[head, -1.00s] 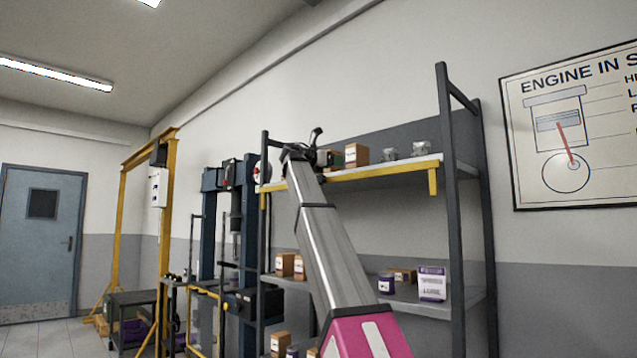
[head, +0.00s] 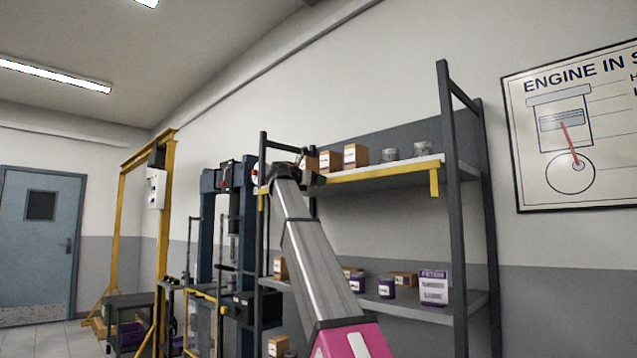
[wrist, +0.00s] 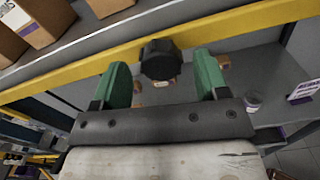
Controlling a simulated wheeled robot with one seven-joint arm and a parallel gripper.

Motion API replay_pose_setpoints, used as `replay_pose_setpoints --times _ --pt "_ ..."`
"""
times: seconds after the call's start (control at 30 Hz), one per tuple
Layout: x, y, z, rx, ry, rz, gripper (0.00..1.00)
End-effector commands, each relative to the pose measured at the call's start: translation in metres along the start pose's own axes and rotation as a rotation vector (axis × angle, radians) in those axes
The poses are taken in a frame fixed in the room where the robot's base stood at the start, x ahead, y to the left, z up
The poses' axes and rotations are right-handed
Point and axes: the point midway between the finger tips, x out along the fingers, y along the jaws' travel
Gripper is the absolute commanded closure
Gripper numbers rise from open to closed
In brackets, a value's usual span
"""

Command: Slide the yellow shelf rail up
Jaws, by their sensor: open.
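The yellow shelf rail (head: 390,171) runs along the front edge of the upper shelf, with a short end piece hanging down at its right end. In the wrist view the yellow rail (wrist: 225,28) crosses the picture at a slant. A dark round knob (wrist: 160,57) shows in front of the rail. My gripper (wrist: 161,66) has two green fingers, spread apart, one on each side of the knob with gaps between. The fingers are low, at about the rail's height. In the head view my arm hides the rail's left part and most of my gripper.
Cardboard boxes (head: 355,156) and grey cans (head: 420,149) stand on the upper shelf just behind the rail. Dark posts (head: 452,210) bound the shelf unit. The lower shelf (head: 410,303) holds purple and white packages. A yellow gantry (head: 168,200) and a blue press (head: 208,225) stand to the left.

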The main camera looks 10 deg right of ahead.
Motion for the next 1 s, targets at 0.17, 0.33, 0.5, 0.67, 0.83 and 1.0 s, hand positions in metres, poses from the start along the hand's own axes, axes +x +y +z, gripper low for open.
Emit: replay_pose_setpoints --times 0.17,0.33,0.5,0.67,0.83,1.0 --pt "0.018 0.000 0.001 0.000 -0.001 0.000 0.32" --pt "0.022 0.000 0.000 0.000 0.000 0.000 0.32" --pt "0.022 0.000 0.000 0.000 0.000 0.000 0.32" --pt "0.022 0.000 0.000 0.000 0.000 0.000 0.72" --pt "0.022 0.000 0.001 0.000 -0.001 0.000 1.00" --pt "0.023 0.004 0.018 0.001 -0.001 0.001 1.00"
